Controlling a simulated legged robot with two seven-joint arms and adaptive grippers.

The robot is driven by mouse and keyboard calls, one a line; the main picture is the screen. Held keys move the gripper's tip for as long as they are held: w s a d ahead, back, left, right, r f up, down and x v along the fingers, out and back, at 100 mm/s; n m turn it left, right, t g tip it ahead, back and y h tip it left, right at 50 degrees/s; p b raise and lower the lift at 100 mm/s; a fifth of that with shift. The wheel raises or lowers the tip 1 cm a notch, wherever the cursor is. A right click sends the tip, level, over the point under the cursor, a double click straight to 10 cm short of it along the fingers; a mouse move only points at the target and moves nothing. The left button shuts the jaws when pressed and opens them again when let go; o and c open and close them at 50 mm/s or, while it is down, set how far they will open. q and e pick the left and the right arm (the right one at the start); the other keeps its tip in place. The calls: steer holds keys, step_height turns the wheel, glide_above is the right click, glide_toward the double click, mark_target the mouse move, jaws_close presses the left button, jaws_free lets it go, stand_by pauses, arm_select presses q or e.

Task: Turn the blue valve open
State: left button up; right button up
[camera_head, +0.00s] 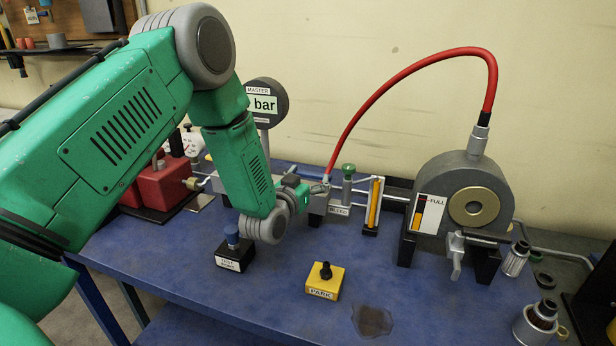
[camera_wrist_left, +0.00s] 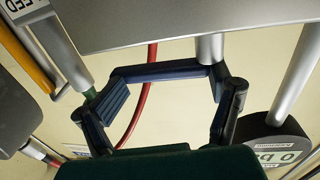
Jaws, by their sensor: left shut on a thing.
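My left gripper (camera_head: 303,190) reaches down to the silver manifold block behind the middle of the bench. In the head view its fingers are small and partly hidden by my wrist. In the left wrist view the ribbed fingers (camera_wrist_left: 168,98) stand on both sides of a dark blue bar (camera_wrist_left: 155,72), which looks like the blue valve's handle. The bar meets a silver stem (camera_wrist_left: 209,48) under the manifold block (camera_wrist_left: 160,22). The gripper is shut on this handle, though the exact contact is hard to see. In the head view the blue valve is hidden. My right gripper is not in view.
A green knob (camera_head: 348,170) and a yellow level gauge (camera_head: 374,203) stand close right of the gripper. A red hose (camera_head: 405,72) arches to a grey drum (camera_head: 468,180). A yellow PARK block (camera_head: 325,282) and a blue-capped black box (camera_head: 235,254) stand in front.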

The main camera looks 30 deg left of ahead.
arm_select(q)
steer(key=shift+w+d+r, duration=0.2)
steer(key=shift+w+r, duration=0.1)
steer(key=shift+r, duration=0.15)
steer(key=o, duration=1.6)
steer(key=shift+w+f, duration=0.1)
steer(key=shift+w+d, duration=0.1)
steer(key=shift+d, duration=0.15)
steer(key=shift+s+f, duration=0.1)
steer(key=shift+s, duration=0.4)
steer(key=shift+s+d+p, duration=0.15)
steer(key=shift+s+d, duration=0.55)
steer(key=shift+s, duration=1.7)
steer(key=shift+s+d+p, duration=0.15)
steer(key=shift+s+d, duration=0.55)
steer(key=shift+s, duration=1.7)
steer(key=shift+s+d+p, duration=0.15)
steer(key=shift+s+d, duration=0.55)
steer(key=shift+s, duration=1.7)
